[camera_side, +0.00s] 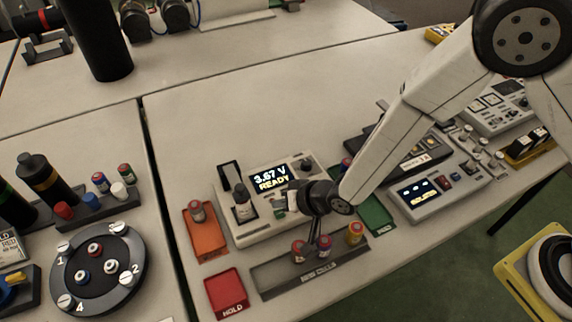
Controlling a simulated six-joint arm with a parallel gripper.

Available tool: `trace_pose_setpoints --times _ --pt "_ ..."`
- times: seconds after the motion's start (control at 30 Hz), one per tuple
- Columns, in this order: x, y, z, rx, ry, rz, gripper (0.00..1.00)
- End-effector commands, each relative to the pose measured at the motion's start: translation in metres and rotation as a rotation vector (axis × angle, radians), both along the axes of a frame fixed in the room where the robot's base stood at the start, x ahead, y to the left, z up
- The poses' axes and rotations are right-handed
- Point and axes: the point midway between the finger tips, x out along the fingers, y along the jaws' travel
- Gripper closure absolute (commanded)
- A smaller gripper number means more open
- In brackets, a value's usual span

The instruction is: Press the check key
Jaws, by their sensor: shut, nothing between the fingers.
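The white tester (238,233) stands mid-table. Its lit display (270,179) reads "3.67 V READY". A dark bottle-like part (242,202) stands upright on its left side. Small keys (280,212) show at its front right, one of them green; I cannot read their labels, so I cannot tell which is the check key. My gripper (312,249) is shut and empty, pointing down in front of the tester, by the new-cells tray. My wrist hides part of the tester's right side. I cannot tell whether the fingertips touch anything.
The new-cells tray (275,288) holds several cells. An orange tray (208,243) with one cell, a red hold tray (228,296) and a green tray (376,215) lie around the tester. A second device with a display (420,190) stands right. A round dial fixture (125,245) is left.

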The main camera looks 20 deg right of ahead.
Motion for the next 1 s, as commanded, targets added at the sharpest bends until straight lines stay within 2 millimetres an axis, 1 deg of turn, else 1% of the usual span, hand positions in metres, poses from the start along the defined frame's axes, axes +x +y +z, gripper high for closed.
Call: trace_pose_setpoints --times 0.1,0.2,1.0 --pt "-0.0002 -0.0002 -0.007 0.0 0.0 0.0 1.0" --pt "-0.0001 0.0 -0.0099 0.001 0.0 0.001 1.0" --pt "-0.0001 0.0 -0.0109 0.001 0.0 0.001 1.0"
